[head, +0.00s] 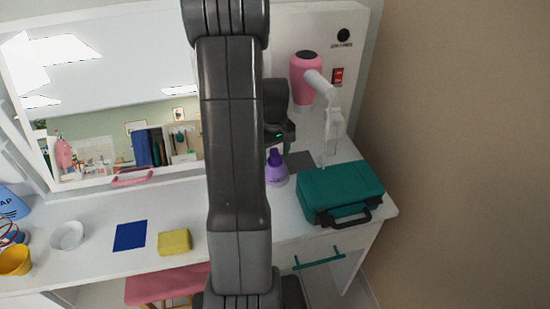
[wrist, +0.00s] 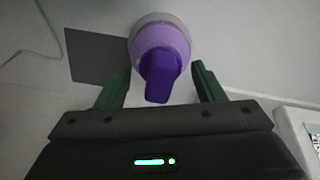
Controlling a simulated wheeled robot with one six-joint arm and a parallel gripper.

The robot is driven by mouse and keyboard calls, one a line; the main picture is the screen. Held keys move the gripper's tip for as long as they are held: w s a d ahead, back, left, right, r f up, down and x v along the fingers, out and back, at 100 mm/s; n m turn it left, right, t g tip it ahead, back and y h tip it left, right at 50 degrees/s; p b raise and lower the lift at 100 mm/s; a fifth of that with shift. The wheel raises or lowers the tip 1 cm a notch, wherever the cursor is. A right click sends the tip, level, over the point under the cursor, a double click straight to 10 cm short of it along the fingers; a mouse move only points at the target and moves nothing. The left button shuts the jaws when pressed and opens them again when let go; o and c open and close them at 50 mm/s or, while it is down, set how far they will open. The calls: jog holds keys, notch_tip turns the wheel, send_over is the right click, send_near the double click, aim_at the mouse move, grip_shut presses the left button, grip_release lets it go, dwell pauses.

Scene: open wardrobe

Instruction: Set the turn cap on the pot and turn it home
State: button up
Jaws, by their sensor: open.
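The lilac pot (head: 277,178) stands upright on the white desktop right of my arm in the head view. The dark purple turn cap (head: 275,156) sits on top of it; I cannot tell how far it is turned. In the wrist view the cap (wrist: 160,76) points its long grip toward my gripper, with the round pot (wrist: 158,32) behind it. My gripper (wrist: 162,74) is open, with a green finger on each side of the cap's grip and gaps visible between. In the head view my arm hides part of my gripper.
A dark grey square (wrist: 96,56) lies beside the pot. A yellow sponge (head: 174,242) and a blue square (head: 130,236) lie left of my arm.

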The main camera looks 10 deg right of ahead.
jog(key=n, duration=0.6)
jog(key=shift+n, duration=0.3)
jog(key=shift+c, duration=0.4)
jog(key=c, duration=0.8)
jog(key=m, duration=0.3)
grip_shut()
jog(key=m, duration=0.4)
jog(key=shift+m, duration=0.4)
jog(key=m, duration=0.9)
